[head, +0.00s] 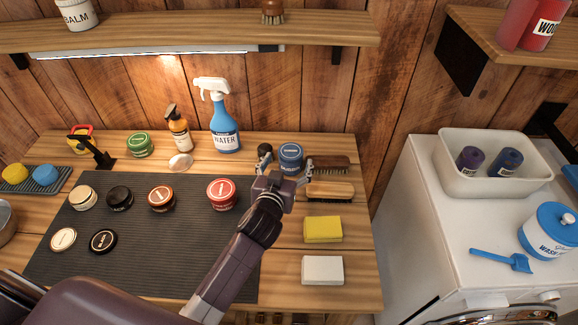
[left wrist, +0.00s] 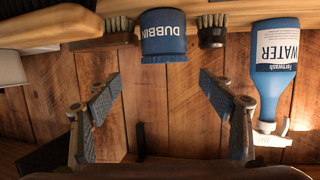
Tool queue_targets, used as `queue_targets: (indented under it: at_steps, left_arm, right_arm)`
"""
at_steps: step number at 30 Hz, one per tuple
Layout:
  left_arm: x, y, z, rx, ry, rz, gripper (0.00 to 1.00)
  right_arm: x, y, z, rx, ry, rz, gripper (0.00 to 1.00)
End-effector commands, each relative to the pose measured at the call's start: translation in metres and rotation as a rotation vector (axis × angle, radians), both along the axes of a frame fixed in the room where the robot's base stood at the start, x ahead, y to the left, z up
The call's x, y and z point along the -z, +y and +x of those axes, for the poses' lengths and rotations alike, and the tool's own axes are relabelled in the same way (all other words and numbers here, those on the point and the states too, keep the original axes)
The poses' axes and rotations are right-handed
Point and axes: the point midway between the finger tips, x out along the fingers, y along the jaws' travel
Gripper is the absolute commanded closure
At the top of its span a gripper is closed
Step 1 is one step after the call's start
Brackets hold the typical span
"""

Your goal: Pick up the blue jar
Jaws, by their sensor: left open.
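The blue jar (head: 291,157) stands on the wooden bench near its back right, against the plank wall. In the left wrist view the jar (left wrist: 163,37), labelled DUBBIN, hangs upside down at the top middle. My left gripper (head: 286,165) is open, its fingers spread to the left and right of the jar. In the left wrist view the space between the fingers is empty up to the jar. I cannot tell how far the jar lies between the fingertips. My right gripper is not in view.
The blue spray bottle (head: 226,130) stands left of the jar. Brushes (head: 328,190), a yellow sponge (head: 323,229) and a white block (head: 322,270) lie to the right and front. Several tins rest on the dark mat (head: 165,240). A shelf (head: 200,32) runs above.

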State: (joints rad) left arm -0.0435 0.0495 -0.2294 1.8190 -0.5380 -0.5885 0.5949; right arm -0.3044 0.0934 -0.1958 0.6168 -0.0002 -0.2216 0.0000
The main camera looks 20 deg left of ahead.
Motion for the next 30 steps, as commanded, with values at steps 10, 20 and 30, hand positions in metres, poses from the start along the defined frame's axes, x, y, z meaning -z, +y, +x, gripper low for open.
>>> queue_targets:
  at_steps: [10,20,30]
  left_arm:
    - [0.015,0.003,0.02,-0.001,0.0,0.001,0.26]
    - [0.022,0.01,0.041,-0.001,0.0,0.003,0.26]
    - [0.035,0.015,0.071,-0.001,0.0,0.0,0.26]
  right_arm:
    - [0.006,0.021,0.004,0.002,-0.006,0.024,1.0]
    - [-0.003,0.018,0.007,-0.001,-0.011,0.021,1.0]
    - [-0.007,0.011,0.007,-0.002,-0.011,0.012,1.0]
